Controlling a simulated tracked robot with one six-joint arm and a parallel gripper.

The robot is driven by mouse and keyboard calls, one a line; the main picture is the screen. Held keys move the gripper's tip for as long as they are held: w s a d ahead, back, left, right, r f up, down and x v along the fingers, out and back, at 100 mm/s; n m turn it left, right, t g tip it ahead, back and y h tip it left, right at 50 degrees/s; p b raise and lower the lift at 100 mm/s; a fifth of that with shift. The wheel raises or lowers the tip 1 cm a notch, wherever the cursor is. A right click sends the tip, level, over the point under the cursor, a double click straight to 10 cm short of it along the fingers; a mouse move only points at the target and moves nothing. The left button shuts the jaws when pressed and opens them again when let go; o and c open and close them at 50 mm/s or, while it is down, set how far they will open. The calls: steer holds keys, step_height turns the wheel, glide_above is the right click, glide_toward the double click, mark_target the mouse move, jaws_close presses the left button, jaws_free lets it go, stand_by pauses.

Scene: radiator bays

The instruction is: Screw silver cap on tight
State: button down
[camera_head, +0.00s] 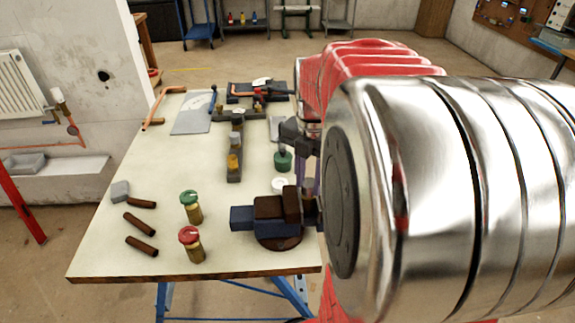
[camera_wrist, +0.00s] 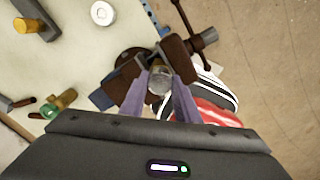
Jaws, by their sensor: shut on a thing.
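A silver cap (camera_wrist: 160,83) sits between the two purple fingers of my gripper (camera_wrist: 161,77) in the wrist view. The fingers are shut on it. The cap lies in line with the gap between the brown jaws of a vise (camera_wrist: 126,77). In the head view, the blue and brown vise (camera_head: 268,228) stands at the bench's right front, and my gripper (camera_head: 309,176) comes down over its right side. A small brownish piece (camera_head: 309,197) shows below the fingers there. My arm hides the cap in the head view. I cannot tell how far the cap is seated.
On the bench (camera_head: 150,180) stand a green-topped brass fitting (camera_head: 192,207) and a red-topped brass fitting (camera_head: 191,245), left of the vise. Several brown rods (camera_head: 140,224) lie farther left. A white ring (camera_head: 279,184) and a green jar (camera_head: 283,161) stand behind the vise.

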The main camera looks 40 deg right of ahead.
steer(key=m, duration=0.3)
steer(key=shift+m, duration=0.4)
steer(key=m, duration=0.3)
steer(key=shift+m, duration=0.4)
steer(key=m, duration=0.3)
steer(key=shift+m, duration=0.4)
steer(key=m, duration=0.3)
steer(key=shift+m, duration=0.4)
steer(key=m, duration=0.3)
steer(key=shift+m, duration=0.4)
steer(key=m, duration=0.3)
steer(key=shift+m, duration=0.4)
steer(key=m, duration=0.3)
steer(key=shift+f+m, duration=0.1)
steer(key=shift+m, duration=0.2)
steer(key=m, duration=0.4)
